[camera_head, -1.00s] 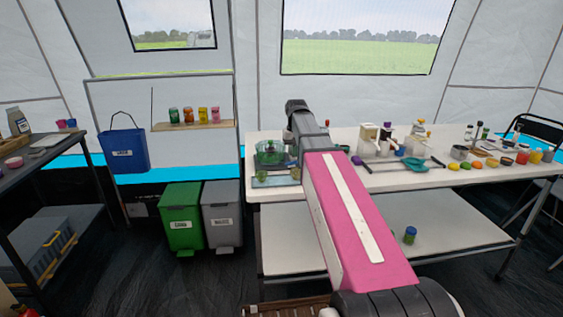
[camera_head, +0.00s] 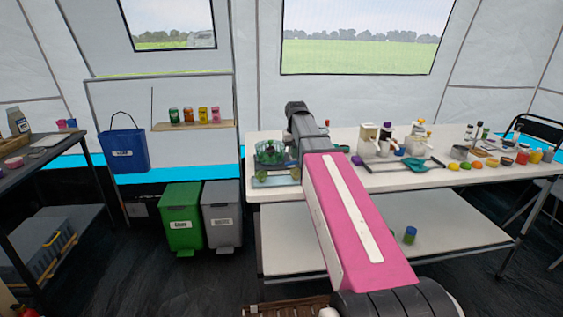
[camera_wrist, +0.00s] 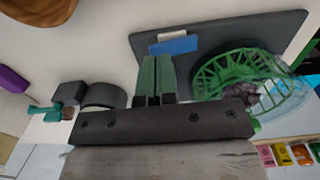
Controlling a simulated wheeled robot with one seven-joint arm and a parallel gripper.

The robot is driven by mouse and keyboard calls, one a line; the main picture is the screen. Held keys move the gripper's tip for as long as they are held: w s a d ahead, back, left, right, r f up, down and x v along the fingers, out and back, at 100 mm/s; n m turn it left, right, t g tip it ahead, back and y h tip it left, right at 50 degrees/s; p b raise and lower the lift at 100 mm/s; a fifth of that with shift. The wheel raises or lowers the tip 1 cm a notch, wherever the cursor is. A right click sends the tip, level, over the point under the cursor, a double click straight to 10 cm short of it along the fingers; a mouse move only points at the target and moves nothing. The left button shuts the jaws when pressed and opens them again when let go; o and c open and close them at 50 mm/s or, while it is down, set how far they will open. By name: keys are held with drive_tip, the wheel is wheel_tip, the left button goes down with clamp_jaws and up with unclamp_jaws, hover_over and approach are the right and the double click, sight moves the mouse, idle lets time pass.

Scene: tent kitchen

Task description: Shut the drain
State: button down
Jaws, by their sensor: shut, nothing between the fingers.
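My gripper (camera_wrist: 156,64) shows in the wrist view as two green fingers side by side, shut and empty. Their tips are near a blue block (camera_wrist: 174,45) on a dark flat board (camera_wrist: 215,30); I cannot tell if they touch it. A green slatted basket (camera_wrist: 225,75) with something dark inside stands right of the fingers. In the head view the basket (camera_head: 270,149) is at the left end of the white table, beside my arm, and my fingertips cannot be made out. I cannot tell which part is the drain.
The white table (camera_head: 350,148) holds dispensers (camera_head: 368,138), a dark-framed tray (camera_head: 400,166) and several small jars and fruits to the right. Green (camera_head: 181,215) and grey (camera_head: 221,212) bins stand at lower left. A lower shelf (camera_head: 350,235) is mostly clear.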

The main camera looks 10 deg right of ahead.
drive_tip(key=shift+f, duration=0.95)
idle(0.6)
drive_tip(key=shift+r, duration=3.55)
drive_tip(key=shift+a, duration=0.15)
